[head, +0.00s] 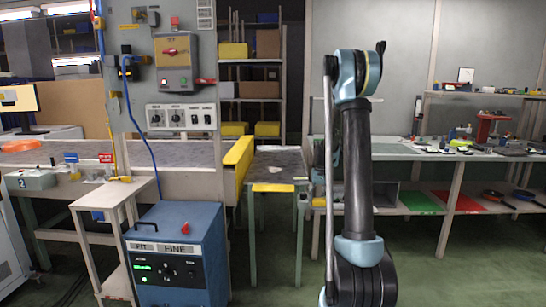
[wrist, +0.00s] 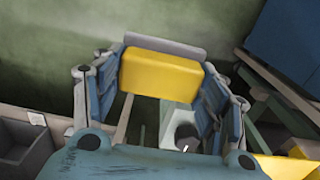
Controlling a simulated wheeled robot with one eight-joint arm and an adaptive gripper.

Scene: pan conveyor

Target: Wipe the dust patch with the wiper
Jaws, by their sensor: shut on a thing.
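The wiper, a yellow block (wrist: 160,75) with a grey strip (wrist: 165,46) along its far edge, is between the two fingers of my gripper (wrist: 162,82) in the wrist view. The fingers are shut on its two ends. My gripper and the wiper do not show in the head view, where my arm stands upright right of centre. A small pale patch (head: 274,169) lies on the dark top of a narrow table (head: 290,160) in the head view. It may be the dust patch, but it is too small to be sure.
A blue cabinet (head: 178,255) stands on the floor at left, beside a wooden stand (head: 98,197). A yellow guard (head: 238,160) borders the narrow table's left side. A long workbench (head: 410,153) is behind my arm. Grey bins (wrist: 22,140) show at the wrist view's left.

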